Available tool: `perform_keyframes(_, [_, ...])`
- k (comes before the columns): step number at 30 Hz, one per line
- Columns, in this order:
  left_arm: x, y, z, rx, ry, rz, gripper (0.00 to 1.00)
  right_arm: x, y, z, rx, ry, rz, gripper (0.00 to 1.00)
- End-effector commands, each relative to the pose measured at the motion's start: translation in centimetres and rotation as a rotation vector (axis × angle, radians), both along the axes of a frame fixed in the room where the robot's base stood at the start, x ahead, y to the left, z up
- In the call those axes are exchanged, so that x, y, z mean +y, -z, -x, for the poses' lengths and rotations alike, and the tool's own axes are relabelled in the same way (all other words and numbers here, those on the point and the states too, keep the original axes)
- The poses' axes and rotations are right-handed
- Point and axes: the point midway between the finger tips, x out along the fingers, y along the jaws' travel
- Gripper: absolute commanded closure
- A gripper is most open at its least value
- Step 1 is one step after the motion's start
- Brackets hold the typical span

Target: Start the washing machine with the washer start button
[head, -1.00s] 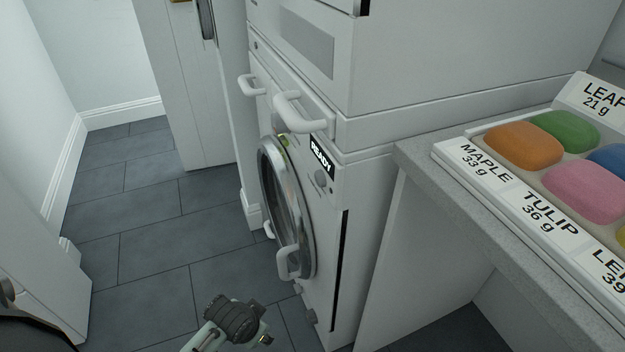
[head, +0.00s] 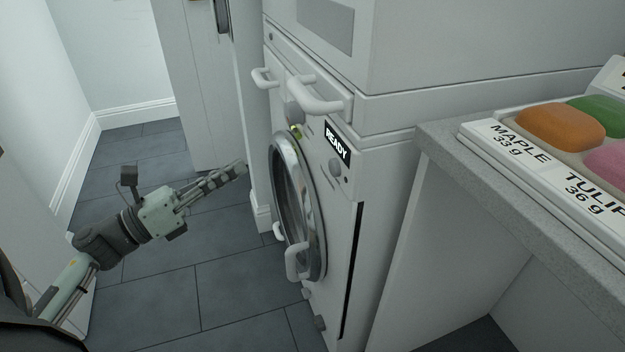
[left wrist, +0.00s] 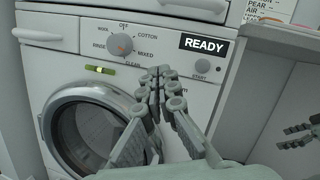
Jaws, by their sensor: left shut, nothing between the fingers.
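The washing machine (head: 352,205) stands right of centre in the head view, its round door closed. Its display (head: 338,143) reads READY. The washer start button (head: 335,167) is a round grey knob just below the display; in the left wrist view the start button (left wrist: 202,66) has the label START under it. My left gripper (head: 240,168) is shut and empty, in front of the machine and left of its door, apart from the button. In the left wrist view its fingertips (left wrist: 160,74) appear left of and slightly below the button. Gripper-like fingers, seemingly my right gripper (left wrist: 298,136), show at that view's right edge.
A programme dial (left wrist: 121,44) and a drawer handle (head: 318,98) sit near the button. A door handle (head: 293,262) sticks out from the door. A grey counter (head: 440,150) with a tray of coloured lumps is on the right. The tiled floor (head: 230,300) is clear.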

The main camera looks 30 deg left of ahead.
Motion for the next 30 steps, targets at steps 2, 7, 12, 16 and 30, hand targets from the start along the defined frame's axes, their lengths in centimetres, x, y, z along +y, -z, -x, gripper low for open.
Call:
perform_keyframes(2, [-1.2, 0.3, 1.5, -0.05, 0.078, -0.151, 1.0, 0.3, -0.6, -0.1, -0.023, -0.006, -0.005, 0.06])
perform_keyframes(7, [-2.7, 0.8, 3.7, -0.114, 0.188, -0.34, 1.0, 0.6, -1.6, -0.3, -0.051, -0.012, -0.01, 0.06])
perform_keyframes(12, [-3.0, 0.9, 4.4, -0.132, 0.219, -0.386, 1.0, 0.7, -1.9, -0.3, -0.058, -0.014, -0.01, 0.06])
perform_keyframes(16, [-3.0, 0.9, 4.3, -0.132, 0.218, -0.385, 1.0, 0.7, -1.9, -0.3, -0.058, -0.014, -0.01, 0.06])
perform_keyframes(30, [-5.9, 0.2, 1.2, -0.135, 0.22, -0.382, 1.0, -1.2, -0.9, 1.8, 0.054, 0.024, 0.027, 0.06])
